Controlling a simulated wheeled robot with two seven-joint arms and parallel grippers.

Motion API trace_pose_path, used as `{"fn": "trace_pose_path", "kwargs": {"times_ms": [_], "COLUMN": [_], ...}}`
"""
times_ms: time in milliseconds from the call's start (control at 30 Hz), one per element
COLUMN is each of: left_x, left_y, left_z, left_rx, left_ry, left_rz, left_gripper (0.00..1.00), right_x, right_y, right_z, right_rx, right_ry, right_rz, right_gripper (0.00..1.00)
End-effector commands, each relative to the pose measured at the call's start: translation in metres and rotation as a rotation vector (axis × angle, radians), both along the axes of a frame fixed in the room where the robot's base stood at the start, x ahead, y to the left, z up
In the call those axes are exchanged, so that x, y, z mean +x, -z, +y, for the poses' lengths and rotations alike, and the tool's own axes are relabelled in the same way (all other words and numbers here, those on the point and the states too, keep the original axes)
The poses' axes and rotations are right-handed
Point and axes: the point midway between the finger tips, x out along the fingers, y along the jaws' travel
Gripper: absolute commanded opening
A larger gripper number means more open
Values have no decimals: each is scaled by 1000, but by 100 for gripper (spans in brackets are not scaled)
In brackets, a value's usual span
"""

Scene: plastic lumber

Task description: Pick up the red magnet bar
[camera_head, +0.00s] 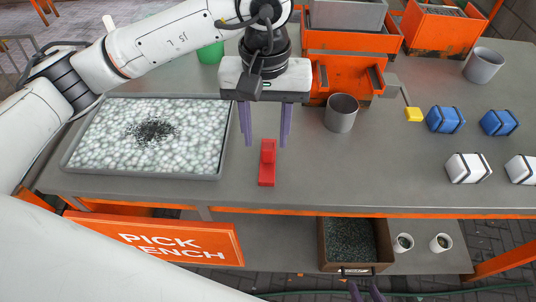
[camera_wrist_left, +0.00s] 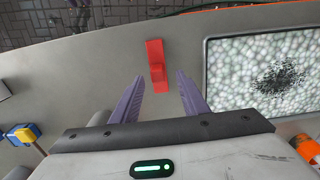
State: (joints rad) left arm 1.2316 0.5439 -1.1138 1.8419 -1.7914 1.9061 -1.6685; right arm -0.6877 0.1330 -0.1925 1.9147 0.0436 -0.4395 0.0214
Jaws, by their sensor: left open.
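The red magnet bar (camera_head: 267,163) lies on the grey bench top near its front edge, with a raised block at its far end. In the left wrist view the red bar (camera_wrist_left: 155,60) shows just beyond the fingertips, roughly in line with the gap between them. My left gripper (camera_head: 265,143) is open and empty above the bar's far end; its purple fingers also show in the left wrist view (camera_wrist_left: 160,78). My right gripper (camera_head: 365,291) shows only as two purple fingertips, apart, at the bottom edge of the head view.
A grey tray of pale pellets (camera_head: 220,172) with a dark patch stands left of the bar. A grey cup (camera_head: 341,114) stands to its right. Blue blocks (camera_head: 445,120), white blocks (camera_head: 468,168) and a yellow piece (camera_head: 413,115) lie further right. Orange bins (camera_head: 345,80) stand behind.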

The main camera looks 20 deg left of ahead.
Motion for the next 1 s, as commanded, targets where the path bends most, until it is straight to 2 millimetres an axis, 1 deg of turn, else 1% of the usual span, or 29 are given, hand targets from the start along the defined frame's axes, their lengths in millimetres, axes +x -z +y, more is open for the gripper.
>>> {"fn": "trace_pose_path", "kwargs": {"times_ms": [100, 200, 300, 567, 600, 667, 800, 1000], "left_x": [-2, -1, -1, 0, 0, 0, 0, 0], "left_y": [18, 33, 42, 44, 44, 44, 44, 43], "left_z": [-3, -4, -4, -4, -4, -4, -4, -4], "left_rx": [0, 0, 0, -2, -2, -2, -2, -2], "left_ry": [0, -2, 0, 0, 0, 0, 0, -1], "left_rz": [8, 5, 4, 2, 2, 2, 2, 0], "left_gripper": [41, 41, 41, 41, 34, 24, 0, 0], "right_x": [0, 0, 0, -1, -1, -1, -1, -1], "right_y": [-7, -8, -9, -7, -7, -7, -7, -7], "right_z": [-1, -1, -1, -2, -2, -2, -2, -2], "right_rx": [1, 1, 0, -2, -2, -3, -3, -4], "right_ry": [1, 2, 1, 1, 1, 0, 1, 1], "right_rz": [-1, -3, -2, 1, 2, 3, 2, 3], "right_gripper": [31, 31, 31, 31, 31, 31, 31, 31]}}
